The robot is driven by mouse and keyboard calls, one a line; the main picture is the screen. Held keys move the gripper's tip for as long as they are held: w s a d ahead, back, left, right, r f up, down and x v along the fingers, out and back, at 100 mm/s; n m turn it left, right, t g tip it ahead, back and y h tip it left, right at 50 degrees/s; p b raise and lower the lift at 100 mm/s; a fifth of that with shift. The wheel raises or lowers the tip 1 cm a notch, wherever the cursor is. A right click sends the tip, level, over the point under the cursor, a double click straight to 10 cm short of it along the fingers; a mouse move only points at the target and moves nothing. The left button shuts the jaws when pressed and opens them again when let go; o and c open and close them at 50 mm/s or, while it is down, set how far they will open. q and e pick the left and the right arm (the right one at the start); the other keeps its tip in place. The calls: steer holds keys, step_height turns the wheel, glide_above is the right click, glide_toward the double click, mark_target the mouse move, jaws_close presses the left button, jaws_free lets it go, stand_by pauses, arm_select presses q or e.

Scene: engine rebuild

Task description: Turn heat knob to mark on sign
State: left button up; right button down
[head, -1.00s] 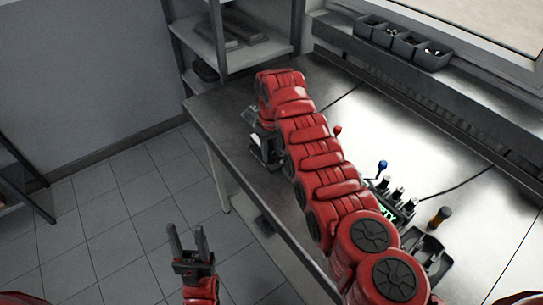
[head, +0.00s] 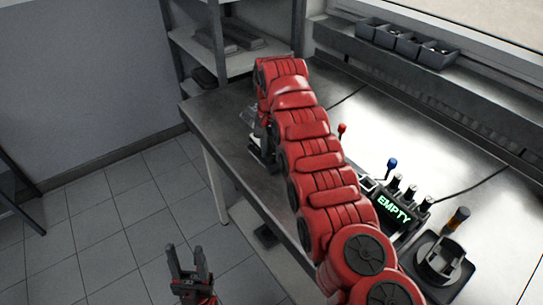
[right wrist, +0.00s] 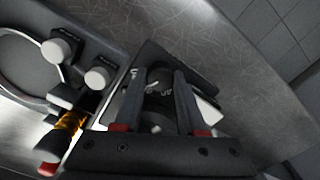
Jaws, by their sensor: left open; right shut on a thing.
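My right gripper (right wrist: 158,100) is shut on a dark round knob (right wrist: 160,84) with small pale markings, which sits between its two fingers in the right wrist view. The markings are too small to read, so I cannot tell where the knob points. In the head view my red right arm reaches across to the workbench's left end, and its bulk hides the knob. My left gripper (head: 190,271) is open and empty over the floor, off the bench's front edge. I cannot make out a sign with a heat mark.
On the steel workbench (head: 212,114) stand a box with a lit green "EMPTY" display (head: 394,209), a blue-topped lever (head: 391,163), a red-topped lever (head: 342,129) and a black holder (head: 437,262). Small bins (head: 408,42) line the back shelf. White knobs (right wrist: 62,47) show near the gripper.

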mark_target(271, 154)
steer(key=shift+m+b, duration=0.3)
steer(key=shift+m, duration=1.4)
steer(key=shift+c, duration=2.4)
jaws_free()
steer(key=shift+r, duration=0.1)
steer(key=shift+w+r, duration=0.1)
steer(key=shift+r, duration=0.2)
step_height(271, 154, up, 17)
steer(key=p, duration=1.5)
steer(key=shift+f+p, duration=0.2)
steer(key=shift+p, duration=0.2)
